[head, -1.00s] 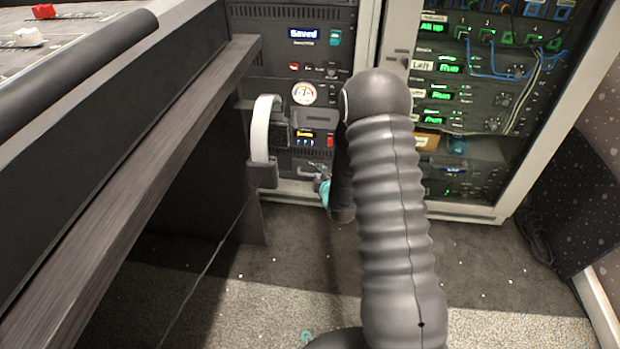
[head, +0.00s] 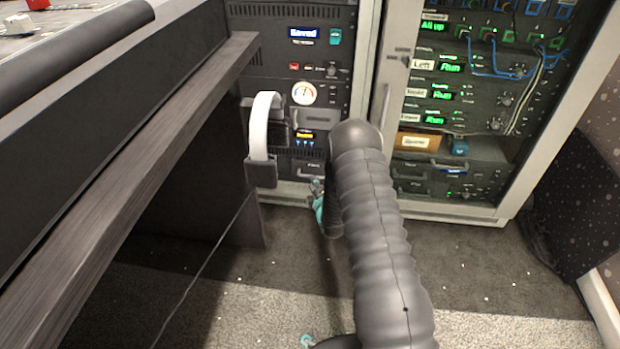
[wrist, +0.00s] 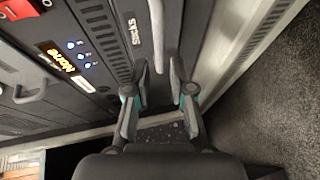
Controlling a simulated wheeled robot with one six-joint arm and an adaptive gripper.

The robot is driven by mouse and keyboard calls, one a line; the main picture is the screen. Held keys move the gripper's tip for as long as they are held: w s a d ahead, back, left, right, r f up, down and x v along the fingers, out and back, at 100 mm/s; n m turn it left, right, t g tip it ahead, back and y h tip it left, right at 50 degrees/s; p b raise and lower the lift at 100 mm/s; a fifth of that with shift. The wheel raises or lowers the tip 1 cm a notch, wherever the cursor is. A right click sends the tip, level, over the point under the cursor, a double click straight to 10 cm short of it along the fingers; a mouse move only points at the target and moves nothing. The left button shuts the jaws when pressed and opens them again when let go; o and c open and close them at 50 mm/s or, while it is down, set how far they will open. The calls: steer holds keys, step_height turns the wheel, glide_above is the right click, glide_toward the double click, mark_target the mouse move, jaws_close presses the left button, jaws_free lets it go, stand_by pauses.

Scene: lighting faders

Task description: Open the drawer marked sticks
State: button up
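The dark drawer marked STICKS (wrist: 122,30) is at the top centre of the wrist view, its white label reading sideways. Its face looks flush with the rack. A pale grey bar handle (wrist: 157,38) runs along it. My gripper (wrist: 160,72) is open, with one fingertip on each side of the handle's near end in the picture; I see no clear contact. In the head view my gripper (head: 318,190) is low at the left rack, mostly hidden behind my arm. The drawer's low front (head: 304,168) is partly hidden there too.
Above the drawer is a unit with a lit orange display (wrist: 62,58) and another handle (wrist: 32,92). A desk (head: 120,170) with a white-banded headphone hanger (head: 262,125) stands left. An open rack (head: 480,110) with cables is right.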

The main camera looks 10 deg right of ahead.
steer(key=x, duration=0.5)
steer(key=shift+w+b, duration=0.3)
steer(key=shift+w, duration=0.05)
jaws_close()
